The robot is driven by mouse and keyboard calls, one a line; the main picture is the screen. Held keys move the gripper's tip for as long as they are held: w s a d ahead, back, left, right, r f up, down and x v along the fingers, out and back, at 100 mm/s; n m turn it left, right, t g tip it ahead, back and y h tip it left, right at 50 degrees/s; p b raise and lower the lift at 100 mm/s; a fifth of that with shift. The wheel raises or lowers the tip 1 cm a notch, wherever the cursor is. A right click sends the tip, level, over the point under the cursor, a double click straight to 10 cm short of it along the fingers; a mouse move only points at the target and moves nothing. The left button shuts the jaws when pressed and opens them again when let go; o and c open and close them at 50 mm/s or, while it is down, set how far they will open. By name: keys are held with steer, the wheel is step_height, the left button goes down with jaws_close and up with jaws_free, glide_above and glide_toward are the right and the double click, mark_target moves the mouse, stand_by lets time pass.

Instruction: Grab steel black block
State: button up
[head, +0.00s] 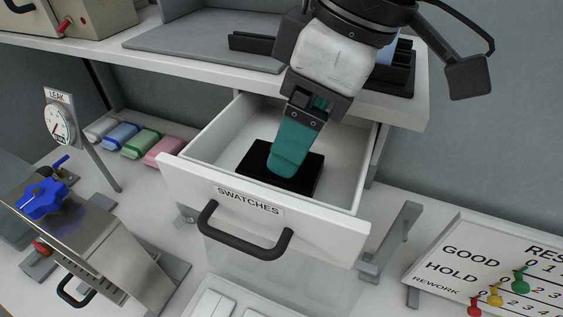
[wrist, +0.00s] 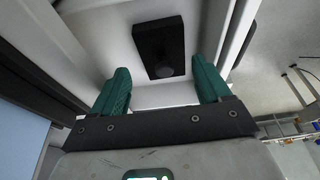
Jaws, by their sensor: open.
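The black block (head: 310,177) lies on the floor of the open drawer labelled SWATCHES (head: 352,232). In the wrist view the black block (wrist: 158,36) shows as a dark rectangle with a round feature near one end. My gripper (head: 285,170) reaches down into the drawer from above, and its green fingers cover part of the block in the head view. In the wrist view my gripper (wrist: 162,82) has its two green fingers spread wide, with nothing between them. The block appears beyond the fingertips, roughly centred between them. Whether the fingers touch it cannot be told.
The drawer's walls stand close around my gripper, and a shelf (head: 405,110) overhangs its back. A black handle (head: 243,243) is on the drawer front. Coloured swatches (head: 165,151) lie left of the drawer. A metal device with a blue knob (head: 42,199) stands left; a results board (head: 490,265) is right.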

steer(key=shift+x, duration=2.35)
steer(key=shift+s+a, duration=0.15)
steer(key=shift+c, duration=0.4)
steer(key=shift+r, duration=0.15)
jaws_close()
